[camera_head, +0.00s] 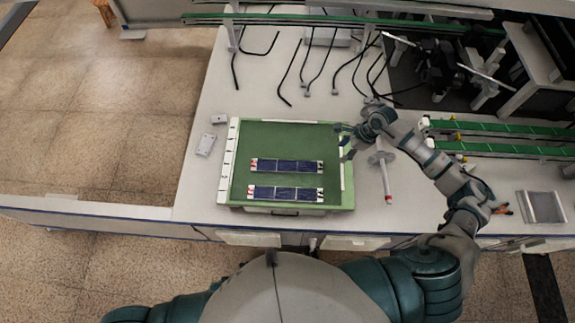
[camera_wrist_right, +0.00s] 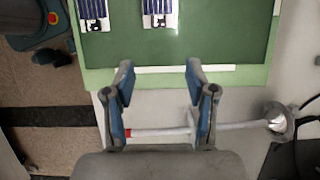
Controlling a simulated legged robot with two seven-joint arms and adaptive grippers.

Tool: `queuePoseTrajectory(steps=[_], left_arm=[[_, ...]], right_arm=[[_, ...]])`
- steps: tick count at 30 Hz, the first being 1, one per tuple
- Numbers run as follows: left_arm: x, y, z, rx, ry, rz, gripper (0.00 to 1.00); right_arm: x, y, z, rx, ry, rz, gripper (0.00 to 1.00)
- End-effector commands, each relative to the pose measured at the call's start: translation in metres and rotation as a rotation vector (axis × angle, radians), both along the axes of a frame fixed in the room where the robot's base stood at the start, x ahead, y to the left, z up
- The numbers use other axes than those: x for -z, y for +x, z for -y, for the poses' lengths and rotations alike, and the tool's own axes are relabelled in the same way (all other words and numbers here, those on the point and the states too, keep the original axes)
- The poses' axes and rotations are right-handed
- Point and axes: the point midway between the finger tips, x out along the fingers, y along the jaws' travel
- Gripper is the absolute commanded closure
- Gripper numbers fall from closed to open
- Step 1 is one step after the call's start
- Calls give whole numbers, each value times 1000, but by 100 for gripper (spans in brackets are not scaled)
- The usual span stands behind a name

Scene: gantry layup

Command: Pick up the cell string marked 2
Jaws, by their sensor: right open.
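Two dark blue cell strings lie flat and parallel on a green mat (camera_head: 285,141): a far string (camera_head: 287,167) and a near string (camera_head: 286,193). Both have pale end tabs with small marks too small to read, so I cannot tell which is marked 2. In the right wrist view, the string ends show at the top, a left one (camera_wrist_right: 95,12) and a right one (camera_wrist_right: 159,12). My right gripper (camera_head: 345,144) is open and empty at the mat's right edge, apart from both strings. Its two spread fingers also show in the wrist view (camera_wrist_right: 160,70). My left gripper is out of view.
A grey rod with a red tip (camera_head: 386,178) lies right of the mat, below my right gripper in the wrist view. Small white blocks (camera_head: 206,144) sit left of the mat. Green rails (camera_head: 500,150) stand at right.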

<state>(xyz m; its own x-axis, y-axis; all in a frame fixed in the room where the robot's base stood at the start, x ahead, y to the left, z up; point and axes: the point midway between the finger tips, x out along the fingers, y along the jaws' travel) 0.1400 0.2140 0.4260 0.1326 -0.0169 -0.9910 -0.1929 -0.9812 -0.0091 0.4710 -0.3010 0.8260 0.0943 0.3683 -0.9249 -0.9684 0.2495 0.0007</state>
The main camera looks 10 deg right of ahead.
Motion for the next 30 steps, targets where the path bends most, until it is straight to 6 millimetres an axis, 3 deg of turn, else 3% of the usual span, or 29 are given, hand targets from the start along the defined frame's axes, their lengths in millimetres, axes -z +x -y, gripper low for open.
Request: queuePoseTrajectory(steps=[3,9,16,24,30], left_arm=[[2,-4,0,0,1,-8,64],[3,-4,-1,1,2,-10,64],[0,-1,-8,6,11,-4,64],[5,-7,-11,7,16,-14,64],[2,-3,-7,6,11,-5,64]], right_arm=[[28,2,-13,0,4,-4,44],[60,5,-25,1,5,-2,44],[76,7,-34,2,7,-1,44],[110,12,-52,2,6,-2,44],[114,12,-53,1,5,1,44]])
